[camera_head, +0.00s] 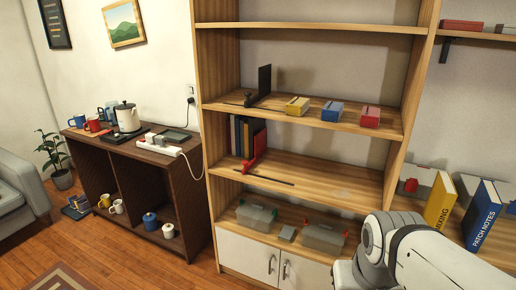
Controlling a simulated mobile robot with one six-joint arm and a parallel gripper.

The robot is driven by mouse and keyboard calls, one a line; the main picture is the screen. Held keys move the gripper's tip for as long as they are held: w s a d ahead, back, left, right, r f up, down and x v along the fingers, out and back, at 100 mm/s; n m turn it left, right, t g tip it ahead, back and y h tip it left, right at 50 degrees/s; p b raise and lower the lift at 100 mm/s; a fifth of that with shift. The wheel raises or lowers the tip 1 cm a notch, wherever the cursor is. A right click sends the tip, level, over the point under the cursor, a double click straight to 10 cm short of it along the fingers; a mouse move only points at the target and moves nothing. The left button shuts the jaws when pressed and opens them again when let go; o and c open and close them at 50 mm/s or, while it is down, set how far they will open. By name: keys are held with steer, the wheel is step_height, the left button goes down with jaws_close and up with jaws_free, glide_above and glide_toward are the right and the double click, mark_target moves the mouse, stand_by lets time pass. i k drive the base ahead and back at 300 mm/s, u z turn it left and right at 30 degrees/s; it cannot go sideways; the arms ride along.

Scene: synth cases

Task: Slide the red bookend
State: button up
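The red bookend (257,152) stands upright on the middle shelf (335,183) of the wooden bookcase. Several dark-coloured books (240,136) stand upright at its left, against the shelf's left side. A thin dark rail (275,179) runs along the shelf at the bookend's foot and reaches to its right. Whether the bookend touches the books is hard to tell. Part of my white arm (410,255) shows at the lower right, in front of the bookcase. My gripper is not in view.
The middle shelf is clear right of the bookend. Above are a black bookend (264,83) and yellow (297,105), blue (332,111) and red (371,116) boxes. Below are clear bins (323,238). A dark cabinet (180,190) stands left; upright books (439,200) stand right.

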mark_target(260, 138)
steer(key=u, duration=0.5)
steer(key=i, duration=1.45)
steer(key=u, duration=0.45)
steer(key=k, duration=0.85)
steer(key=u, duration=0.15)
steer(key=i, duration=0.85)
steer(key=z, duration=0.05)
